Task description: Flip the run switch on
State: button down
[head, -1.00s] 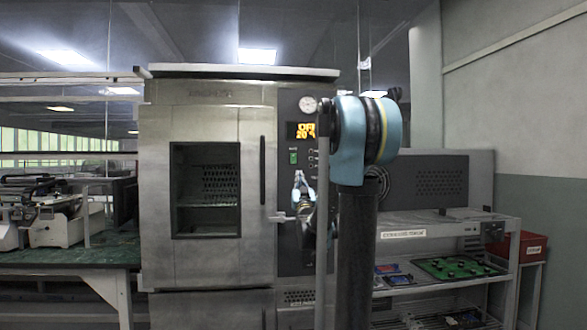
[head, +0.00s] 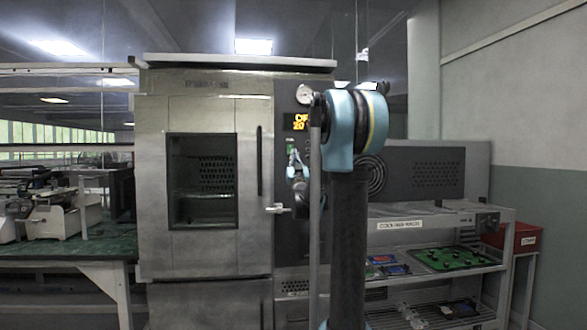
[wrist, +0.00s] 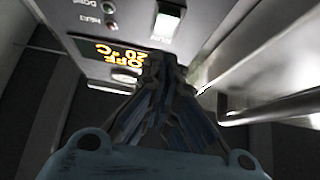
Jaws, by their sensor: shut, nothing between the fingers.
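The run switch (head: 290,146) is a small green-lit rocker on the dark control panel of the oven, below its display. In the wrist view the switch (wrist: 166,22) shows upside down, pale with a green part, in a raised frame. My gripper (head: 291,157) is shut and empty, with its tips just below the switch in the head view. In the wrist view my gripper's tips (wrist: 164,62) lie close to the switch; I cannot tell whether they touch the panel. The display (head: 296,122) is lit yellow; in the wrist view the display (wrist: 108,58) reads OFF and 20 °C.
The grey oven (head: 152,180) has a windowed door with a long dark handle (head: 260,160) left of the panel. A metal latch (head: 277,208) sticks out below my gripper. A shelf rack (head: 440,278) with circuit boards and a red bin (head: 524,238) stand at right.

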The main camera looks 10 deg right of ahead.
aim_at(290, 147)
jog(key=shift+w+r, duration=0.15)
jog(key=shift+w, duration=0.85)
jog(key=shift+w+r, duration=0.2)
jog(key=shift+w, duration=0.75)
jog(key=shift+w+r, duration=0.15)
jog(key=shift+w, duration=0.85)
jog(key=shift+a, duration=0.1)
